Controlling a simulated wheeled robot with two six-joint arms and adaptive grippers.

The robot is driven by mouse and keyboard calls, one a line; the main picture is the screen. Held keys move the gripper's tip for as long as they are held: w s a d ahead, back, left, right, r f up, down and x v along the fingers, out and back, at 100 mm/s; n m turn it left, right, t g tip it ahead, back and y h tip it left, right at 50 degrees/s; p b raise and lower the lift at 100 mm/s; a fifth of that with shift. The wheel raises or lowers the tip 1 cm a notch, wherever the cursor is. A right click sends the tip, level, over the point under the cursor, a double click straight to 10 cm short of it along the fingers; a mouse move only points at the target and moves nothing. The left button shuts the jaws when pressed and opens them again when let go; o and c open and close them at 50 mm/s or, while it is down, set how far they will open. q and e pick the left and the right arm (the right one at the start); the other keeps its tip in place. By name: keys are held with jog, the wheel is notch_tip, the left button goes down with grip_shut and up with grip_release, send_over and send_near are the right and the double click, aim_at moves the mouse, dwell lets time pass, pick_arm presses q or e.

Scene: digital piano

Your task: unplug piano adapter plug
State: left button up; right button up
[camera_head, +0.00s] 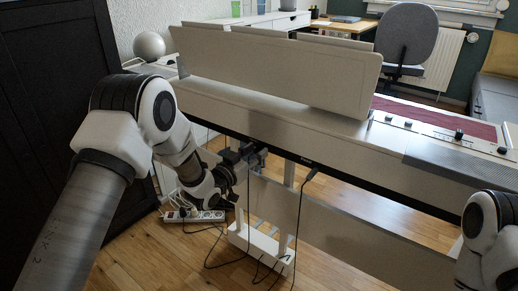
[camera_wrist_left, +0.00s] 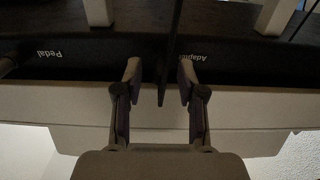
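The digital piano (camera_head: 270,125) stands with its long back edge facing me. My left gripper (camera_head: 258,152) is at the dark strip under that edge. In the left wrist view, my left gripper (camera_wrist_left: 160,70) is open, with a finger on either side of a thin black plug or cable (camera_wrist_left: 163,85). I see a gap on both sides of it. The "Adapter" label (camera_wrist_left: 190,57) is just right of it, and the "Pedal" label (camera_wrist_left: 48,54) is further left. The exact socket contact is hidden. The right gripper is out of the picture.
A second black plug (camera_head: 310,174) with a hanging cable is right of my left gripper. Cables run down to the pedal unit (camera_head: 262,243) and near a white power strip (camera_head: 195,215) on the floor. A dark panel stands at left.

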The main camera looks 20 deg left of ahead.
aim_at(255, 152)
pick_arm(q)
grip_shut()
jog(key=shift+p+v, duration=0.35)
jog(key=shift+v, duration=0.65)
jog(key=shift+p+v, duration=0.35)
jog(key=shift+v, duration=2.05)
